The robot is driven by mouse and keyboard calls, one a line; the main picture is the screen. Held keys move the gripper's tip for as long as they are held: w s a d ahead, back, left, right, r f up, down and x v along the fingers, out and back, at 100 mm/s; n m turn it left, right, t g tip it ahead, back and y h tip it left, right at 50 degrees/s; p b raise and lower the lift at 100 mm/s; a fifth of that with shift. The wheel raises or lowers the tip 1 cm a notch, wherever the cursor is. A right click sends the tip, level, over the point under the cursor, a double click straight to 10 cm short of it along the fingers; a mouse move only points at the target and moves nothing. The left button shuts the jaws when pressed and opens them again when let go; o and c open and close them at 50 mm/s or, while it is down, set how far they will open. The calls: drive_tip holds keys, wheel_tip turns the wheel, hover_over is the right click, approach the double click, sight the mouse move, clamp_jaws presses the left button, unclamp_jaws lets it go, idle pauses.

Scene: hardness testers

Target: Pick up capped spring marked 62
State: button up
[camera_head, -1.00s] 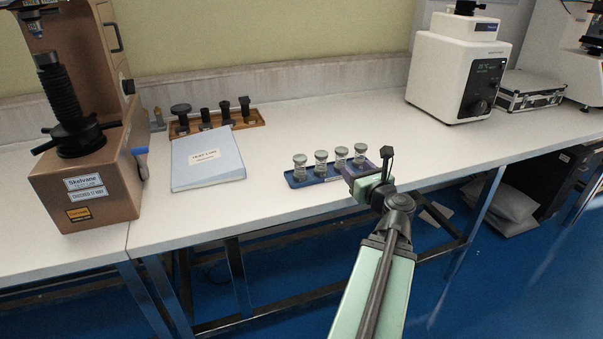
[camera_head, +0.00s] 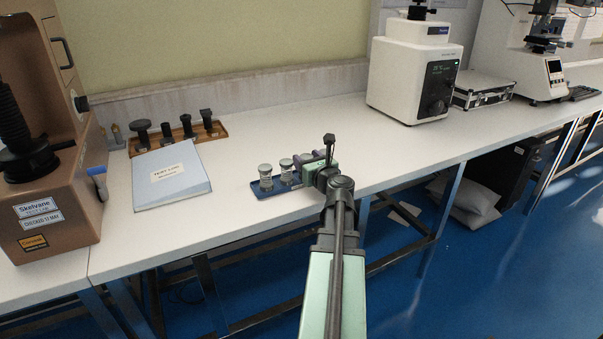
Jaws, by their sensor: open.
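Capped springs with pale round caps stand upright in a small blue tray (camera_head: 268,191) near the bench's front edge. The leftmost capped spring (camera_head: 265,178) and the one beside it (camera_head: 286,171) show clearly. Those at the right end are mostly hidden by my gripper (camera_head: 307,161). The marks on the springs are too small to read, so I cannot tell which is 62. My gripper, with purple fingers, is open at the right end of the tray. I cannot tell whether a spring stands between the fingers.
A blue-grey binder (camera_head: 172,178) lies left of the tray. Behind it is a wooden rack (camera_head: 179,135) with dark knobbed parts. A brown tester (camera_head: 50,200) stands far left. A white machine (camera_head: 410,80) and a metal case (camera_head: 485,93) stand back right. The bench between is clear.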

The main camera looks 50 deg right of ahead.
drive_tip(key=shift+w, duration=0.25)
drive_tip(key=shift+s, duration=0.1)
drive_tip(key=c, duration=0.8)
drive_tip(key=shift+r, duration=0.1)
